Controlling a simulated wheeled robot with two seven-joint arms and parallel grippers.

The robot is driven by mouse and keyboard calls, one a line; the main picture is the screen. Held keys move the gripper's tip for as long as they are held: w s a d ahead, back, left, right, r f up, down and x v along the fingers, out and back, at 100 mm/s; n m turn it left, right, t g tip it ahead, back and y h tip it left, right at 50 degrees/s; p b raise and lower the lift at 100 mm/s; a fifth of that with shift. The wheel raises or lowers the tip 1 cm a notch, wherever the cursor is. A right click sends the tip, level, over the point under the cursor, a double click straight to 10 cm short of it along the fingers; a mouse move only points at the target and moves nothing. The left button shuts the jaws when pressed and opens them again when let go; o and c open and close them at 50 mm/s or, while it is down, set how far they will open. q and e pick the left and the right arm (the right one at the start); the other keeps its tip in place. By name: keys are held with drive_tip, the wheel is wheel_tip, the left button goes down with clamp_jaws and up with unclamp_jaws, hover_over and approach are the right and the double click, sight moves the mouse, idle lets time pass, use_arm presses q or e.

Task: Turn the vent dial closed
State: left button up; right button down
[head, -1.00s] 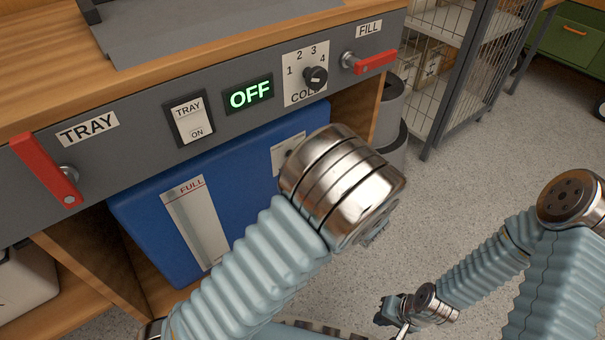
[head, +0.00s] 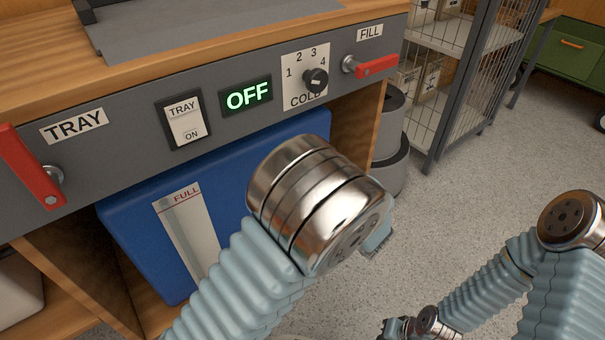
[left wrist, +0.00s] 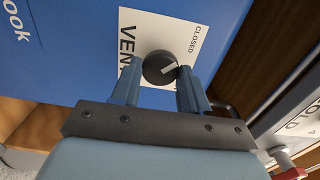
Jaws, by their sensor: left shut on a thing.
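The vent dial (left wrist: 154,68) is a round black knob with a white pointer line, on a white label on a blue panel. The label reads VENT on one side and CLOSED on the other. The pointer line slants toward the right in the left wrist view, below the CLOSED word. My left gripper (left wrist: 162,75) is shut on the dial, one finger on each side. In the head view my left arm hides the dial and that gripper. My right gripper (head: 393,329) shows only partly at the bottom edge; its fingers are unclear.
The grey panel above the blue container (head: 235,160) carries a lit OFF display (head: 247,96), a TRAY switch (head: 184,120), a COLD dial (head: 315,80) and red TRAY (head: 30,168) and FILL (head: 376,67) levers. A wire cage (head: 465,85) stands right. Floor between is clear.

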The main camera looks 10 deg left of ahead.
use_arm(q)
drive_tip(key=o, duration=1)
drive_tip(key=shift+o, duration=0.2)
drive_tip(key=p+v, duration=0.1)
drive_tip(key=v, duration=1.2)
drive_tip(key=shift+s+d, duration=0.25)
drive_tip(key=shift+d, duration=0.05)
